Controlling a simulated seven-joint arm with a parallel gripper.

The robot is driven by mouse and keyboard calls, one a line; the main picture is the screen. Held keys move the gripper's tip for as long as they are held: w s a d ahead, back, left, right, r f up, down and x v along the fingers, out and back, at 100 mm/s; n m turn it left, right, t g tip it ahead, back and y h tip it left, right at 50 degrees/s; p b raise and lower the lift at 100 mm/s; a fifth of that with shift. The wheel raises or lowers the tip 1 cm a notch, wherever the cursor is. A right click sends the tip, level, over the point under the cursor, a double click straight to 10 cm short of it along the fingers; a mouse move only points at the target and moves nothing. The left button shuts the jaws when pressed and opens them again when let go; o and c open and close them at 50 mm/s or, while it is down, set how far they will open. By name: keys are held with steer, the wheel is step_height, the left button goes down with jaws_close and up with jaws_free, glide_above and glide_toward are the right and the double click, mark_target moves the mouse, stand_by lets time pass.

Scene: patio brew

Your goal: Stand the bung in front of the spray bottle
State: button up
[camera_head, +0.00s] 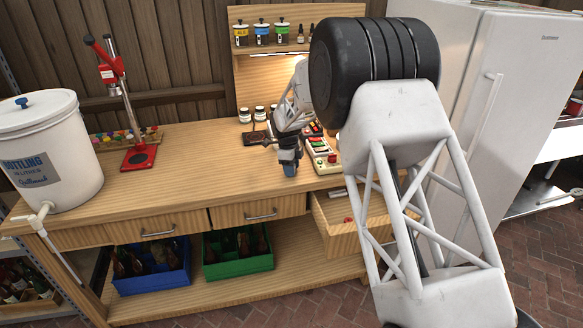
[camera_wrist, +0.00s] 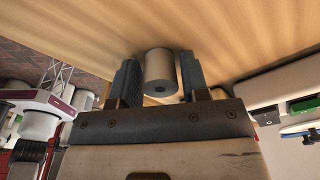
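The bung (camera_wrist: 160,68) is a plain grey cylinder with a small dark hole in its near end. It lies between the two fingers of my gripper (camera_wrist: 158,80), its length along them, and the gripper appears shut on it. Wood fills the wrist view beyond the bung; I cannot tell whether the bung touches it. In the head view my gripper (camera_head: 290,170) points down over the right part of the bench top, close to its front edge, and the bung cannot be made out there. I cannot make out the spray bottle; my arm covers part of the bench's right end.
The wooden bench (camera_head: 190,185) is clear left of my gripper. A device with coloured buttons (camera_head: 322,157) is close at right, with small jars (camera_head: 259,113) behind. A red capper (camera_head: 139,155) and a white bucket (camera_head: 50,150) are left. A drawer (camera_head: 345,243) stands open below.

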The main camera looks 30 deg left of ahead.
steer(key=shift+o, duration=1.2)
step_height(320, 180, up, 12)
steer(key=a, duration=0.1)
steer(key=shift+s+a, duration=0.15)
steer(key=shift+a, duration=0.1)
steer(key=shift+r, duration=0.1)
steer(key=shift+d, duration=0.1)
stand_by(0.3)
